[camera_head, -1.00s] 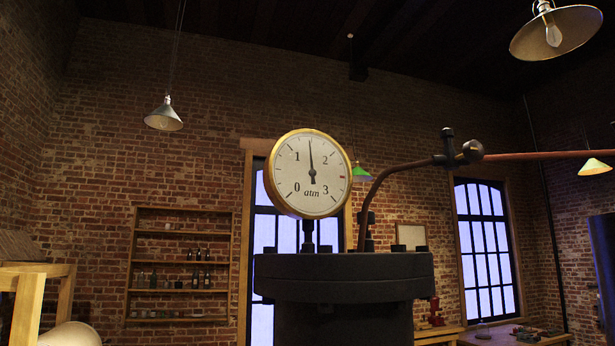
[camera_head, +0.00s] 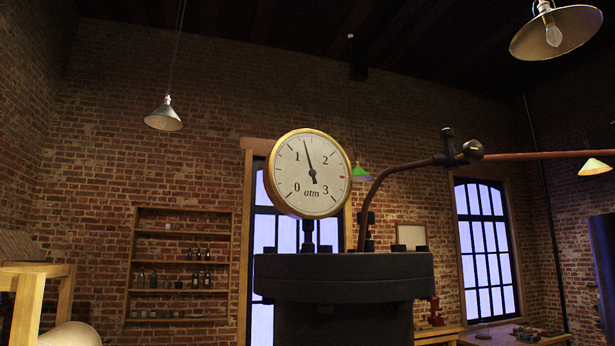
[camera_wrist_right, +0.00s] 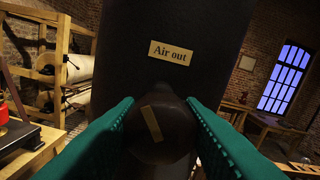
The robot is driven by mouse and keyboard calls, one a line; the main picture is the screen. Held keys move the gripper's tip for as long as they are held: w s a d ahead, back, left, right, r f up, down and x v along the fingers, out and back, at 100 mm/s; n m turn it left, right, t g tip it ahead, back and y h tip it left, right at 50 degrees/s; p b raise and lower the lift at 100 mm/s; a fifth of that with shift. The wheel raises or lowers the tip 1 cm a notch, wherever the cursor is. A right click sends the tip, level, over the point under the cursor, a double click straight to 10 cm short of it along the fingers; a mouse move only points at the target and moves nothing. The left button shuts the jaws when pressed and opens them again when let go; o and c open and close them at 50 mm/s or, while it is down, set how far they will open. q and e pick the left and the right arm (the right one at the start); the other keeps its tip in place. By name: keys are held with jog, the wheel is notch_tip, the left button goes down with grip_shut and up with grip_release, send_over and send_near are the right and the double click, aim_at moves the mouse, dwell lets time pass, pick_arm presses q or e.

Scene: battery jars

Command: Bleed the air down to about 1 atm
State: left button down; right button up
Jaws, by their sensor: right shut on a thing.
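The round brass-rimmed gauge (camera_head: 308,174), marked 0 to 3 atm, stands upright on the dark vessel (camera_head: 345,266) in the head view. Its black needle points a little left of straight up, between 1 and 2 and nearer 1, at roughly 1.35. In the right wrist view, an "Air out" label (camera_wrist_right: 171,53) sits on the dark vessel wall. Below it is a dark round knob (camera_wrist_right: 170,145) with a pale stripe, tilted with its top to the left. My right gripper (camera_wrist_right: 160,120), with green fingers, is shut on this knob. My left gripper is not in view.
A copper-brown pipe (camera_head: 376,190) rises from behind the vessel lid and runs right through a dark fitting (camera_head: 449,150). In the right wrist view, a wooden frame with pale rolls (camera_wrist_right: 75,68) stands at left and a workbench (camera_wrist_right: 258,119) at right.

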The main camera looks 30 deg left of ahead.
jog(key=m+p, duration=0.1)
jog(key=m, duration=0.2)
jog(key=shift+m, duration=0.3)
jog(key=m+p, duration=0.1)
jog(key=m, duration=0.1)
jog(key=shift+m, duration=0.7)
jog(key=o, duration=1.1)
jog(key=shift+o, duration=0.2)
jog(key=p+v, duration=0.1)
jog(key=v, duration=0.4)
